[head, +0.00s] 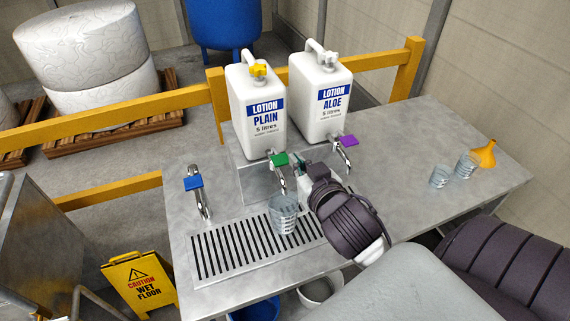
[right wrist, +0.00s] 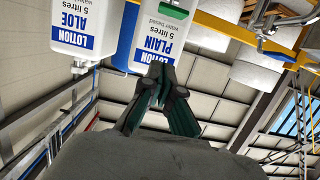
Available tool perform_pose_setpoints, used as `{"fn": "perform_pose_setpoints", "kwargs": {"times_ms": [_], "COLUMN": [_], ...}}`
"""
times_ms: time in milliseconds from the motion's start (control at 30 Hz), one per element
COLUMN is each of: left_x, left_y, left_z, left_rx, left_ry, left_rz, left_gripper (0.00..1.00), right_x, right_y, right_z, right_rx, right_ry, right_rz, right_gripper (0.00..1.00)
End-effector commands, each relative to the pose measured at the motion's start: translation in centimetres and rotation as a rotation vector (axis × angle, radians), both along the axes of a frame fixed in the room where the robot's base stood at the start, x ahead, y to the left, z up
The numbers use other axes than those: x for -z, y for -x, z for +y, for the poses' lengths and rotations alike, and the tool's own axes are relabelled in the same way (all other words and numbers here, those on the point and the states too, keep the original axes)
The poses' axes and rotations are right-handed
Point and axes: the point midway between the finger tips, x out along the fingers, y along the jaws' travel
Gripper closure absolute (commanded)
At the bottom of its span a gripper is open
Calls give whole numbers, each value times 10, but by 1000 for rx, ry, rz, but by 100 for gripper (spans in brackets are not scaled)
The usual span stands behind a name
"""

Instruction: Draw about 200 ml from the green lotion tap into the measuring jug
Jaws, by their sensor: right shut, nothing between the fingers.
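The green lotion tap (head: 280,159) sticks out below the white "Lotion Plain" container (head: 256,110). The clear measuring jug (head: 284,213) stands upright on the drip grate (head: 235,247), below the green tap's spout. Its liquid level is too small to tell. My right gripper (head: 299,163) is shut and empty, its fingertips just right of the green tap; I cannot tell whether they touch it. My left gripper is out of view.
A purple tap (head: 346,141) below the "Lotion Aloe" container (head: 322,98) is close to my right gripper. A blue tap (head: 194,183) stands at left. The counter between is clear.

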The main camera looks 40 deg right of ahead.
Motion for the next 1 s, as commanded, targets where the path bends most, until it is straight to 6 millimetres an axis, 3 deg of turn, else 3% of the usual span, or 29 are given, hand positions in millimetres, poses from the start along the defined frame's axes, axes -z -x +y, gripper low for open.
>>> {"fn": "perform_pose_setpoints", "kwargs": {"times_ms": [33,200,567,700,800,1000], "left_x": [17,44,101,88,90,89], "left_y": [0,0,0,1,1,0], "left_z": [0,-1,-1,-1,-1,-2], "left_rx": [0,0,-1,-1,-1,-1], "left_ry": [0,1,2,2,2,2], "left_rz": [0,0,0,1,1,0], "left_gripper": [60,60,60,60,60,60], "right_x": [8,14,19,18,39,56], "right_y": [-8,-30,-50,-75,-74,-74], "right_z": [-2,-7,-12,-19,-18,-18], "right_rx": [-2,0,0,1,0,0], "right_ry": [4,4,3,2,0,1], "right_rz": [-7,-7,-7,3,8,3], "right_gripper": [100,100,100,100,100,100]}}
